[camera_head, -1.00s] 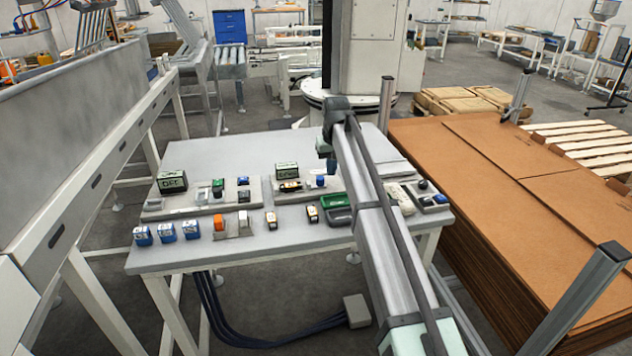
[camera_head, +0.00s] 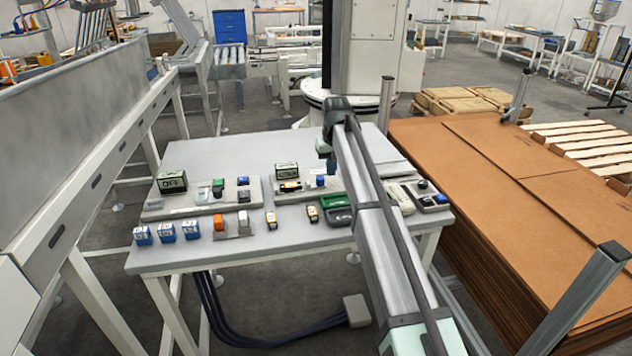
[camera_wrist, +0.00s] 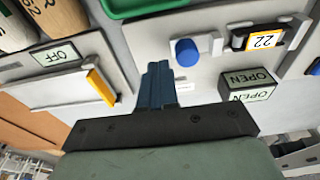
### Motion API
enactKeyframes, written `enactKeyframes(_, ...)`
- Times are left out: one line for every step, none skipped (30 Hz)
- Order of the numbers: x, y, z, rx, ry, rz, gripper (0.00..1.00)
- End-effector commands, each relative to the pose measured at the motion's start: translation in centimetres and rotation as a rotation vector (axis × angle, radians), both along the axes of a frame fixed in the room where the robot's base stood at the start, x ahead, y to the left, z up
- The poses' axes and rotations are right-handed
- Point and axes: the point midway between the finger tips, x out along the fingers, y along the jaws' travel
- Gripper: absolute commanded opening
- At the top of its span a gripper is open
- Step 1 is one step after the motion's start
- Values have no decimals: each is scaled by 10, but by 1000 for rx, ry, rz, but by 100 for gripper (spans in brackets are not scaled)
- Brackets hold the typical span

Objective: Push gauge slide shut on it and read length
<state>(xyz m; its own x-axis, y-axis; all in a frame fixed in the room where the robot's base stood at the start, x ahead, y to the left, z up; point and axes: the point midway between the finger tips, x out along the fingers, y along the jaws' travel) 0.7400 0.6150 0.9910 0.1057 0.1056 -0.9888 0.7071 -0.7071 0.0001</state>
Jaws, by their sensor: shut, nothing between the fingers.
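The gauge shows in the wrist view as a black body with a yellow-framed window (camera_wrist: 265,40) reading 22, upside down in the picture. A grey jaw piece (camera_wrist: 216,44) stands at its left, beside a round blue part (camera_wrist: 186,52). In the head view, the gauge (camera_head: 290,187) and the blue part (camera_head: 320,181) sit on a grey plate at the table's middle. My gripper (camera_wrist: 158,70) is shut and empty, its blue fingers close to the blue part with a visible gap. Any contact with the plate is unclear. In the head view my arm partly hides this area.
A block marked OPEN (camera_wrist: 248,84) stands near the gauge. A sign marked OFF (camera_wrist: 55,57) and a yellow-edged part (camera_wrist: 102,86) lie left of my fingers. A green tray (camera_head: 334,201), blue blocks (camera_head: 166,231) and other small fixtures share the table (camera_head: 230,153). Its back left is clear.

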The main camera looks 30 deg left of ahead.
Motion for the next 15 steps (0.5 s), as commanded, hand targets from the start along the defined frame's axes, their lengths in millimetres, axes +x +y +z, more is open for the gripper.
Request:
enactKeyframes(0, 0, -1, 0, 0, 0, 0)
enactKeyframes(0, 0, -2, 0, 0, 0, 0)
enactKeyframes(0, 0, -3, 0, 0, 0, 0)
enactKeyframes(0, 0, -4, 0, 0, 0, 0)
enactKeyframes(0, 0, -5, 0, 0, 0, 0)
enactKeyframes(0, 0, -7, 0, 0, 0, 0)
enactKeyframes(0, 0, -7, 0, 0, 0, 0)
enactKeyframes(0, 0, -8, 0, 0, 0, 0)
enactKeyframes(0, 0, -10, 0, 0, 0, 0)
enactKeyframes(0, 0, -11, 0, 0, 0, 0)
enactKeyframes(0, 0, -11, 0, 0, 0, 0)
enactKeyframes(0, 0, -13, 0, 0, 0, 0)
enactKeyframes(0, 0, -14, 0, 0, 0, 0)
enactKeyframes(0, 0, -14, 0, 0, 0, 0)
enactKeyframes(0, 0, -15, 0, 0, 0, 0)
